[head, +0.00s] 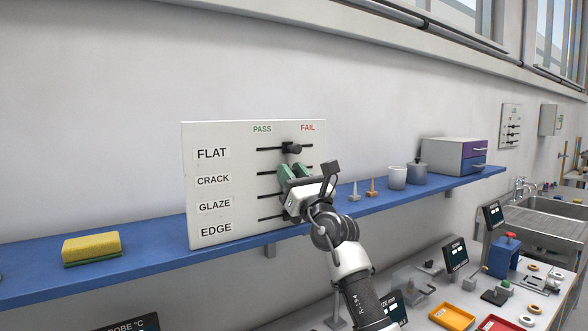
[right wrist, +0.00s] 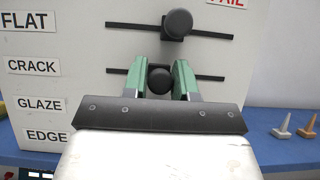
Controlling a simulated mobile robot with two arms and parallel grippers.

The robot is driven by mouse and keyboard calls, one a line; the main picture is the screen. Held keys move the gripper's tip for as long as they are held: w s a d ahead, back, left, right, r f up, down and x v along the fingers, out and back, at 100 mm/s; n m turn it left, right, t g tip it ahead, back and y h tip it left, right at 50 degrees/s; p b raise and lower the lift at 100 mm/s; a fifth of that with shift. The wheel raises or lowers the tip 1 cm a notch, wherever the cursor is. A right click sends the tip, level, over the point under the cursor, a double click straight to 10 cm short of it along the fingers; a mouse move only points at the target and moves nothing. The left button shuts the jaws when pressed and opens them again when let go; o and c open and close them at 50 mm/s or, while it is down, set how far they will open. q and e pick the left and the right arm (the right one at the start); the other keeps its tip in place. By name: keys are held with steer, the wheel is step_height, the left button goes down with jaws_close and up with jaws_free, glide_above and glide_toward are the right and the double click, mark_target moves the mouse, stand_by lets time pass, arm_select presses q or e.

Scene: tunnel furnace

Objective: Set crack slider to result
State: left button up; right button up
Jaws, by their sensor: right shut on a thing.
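A white board (head: 215,135) stands on the blue shelf with rows FLAT, CRACK, GLAZE and EDGE, a green PASS at the left and a red FAIL at the right. My right gripper (head: 291,172) is at the CRACK row. In the right wrist view its green fingers sit on both sides of the round black crack slider knob (right wrist: 160,79), shut on it near the middle of its track. The flat slider knob (head: 292,148) is right of the middle of its track. My right gripper hides the glaze and edge knobs. My left gripper is not in view.
A yellow sponge (head: 92,248) lies on the blue shelf (head: 150,251) left of the board. Two small cones (head: 373,187), cups (head: 397,177) and a drawer box (head: 450,155) stand to the right. Trays and instruments cover the bench below.

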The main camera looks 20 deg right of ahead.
steer(key=shift+s+a+p, duration=0.25)
steer(key=shift+a+p, duration=0.5)
steer(key=shift+s+a+p, duration=0.25)
steer(key=shift+a+p, duration=0.45)
steer(key=shift+s+a+p, duration=0.25)
steer(key=shift+a+p, duration=0.5)
steer(key=o, duration=1.6)
steer(key=shift+s+d+f, duration=0.15)
steer(key=shift+s+f, duration=0.15)
steer(key=shift+s, duration=0.05)
steer(key=p+v, duration=0.1)
steer(key=v, duration=0.5)
steer(key=shift+s, duration=0.1)
